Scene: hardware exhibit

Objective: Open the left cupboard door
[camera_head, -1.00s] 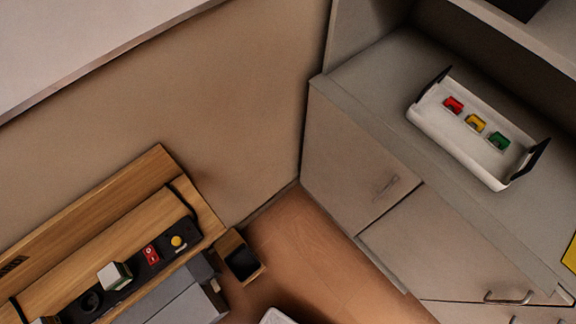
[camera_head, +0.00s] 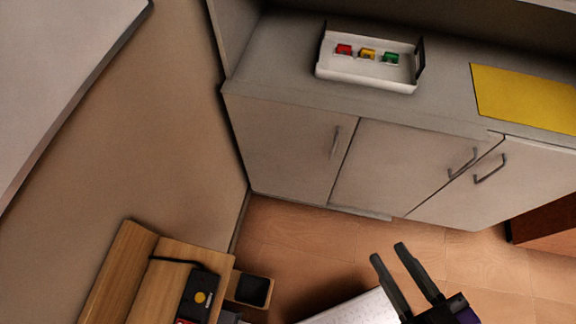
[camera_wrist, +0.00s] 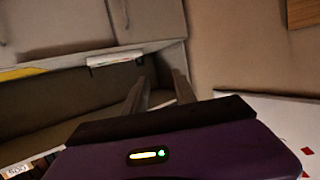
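The left cupboard door (camera_head: 285,150) is a pale beige panel beside the wall and looks closed. Its metal bar handle (camera_head: 335,142) stands upright near its right edge. The wrist view appears upside down, with the left door (camera_wrist: 155,20) at the top and its handle (camera_wrist: 124,14) partly cut off. My gripper (camera_head: 390,254) is open and empty, over the floor in front of the cupboards and clear of the handle. Its two fingers also show in the wrist view (camera_wrist: 157,82).
A middle door (camera_head: 400,170) and a right door (camera_head: 500,190) have handles near each other. The counter bears a white tray (camera_head: 365,73) with red, yellow and green pieces, and a yellow mat (camera_head: 530,97). A wooden bench (camera_head: 150,275) stands at lower left.

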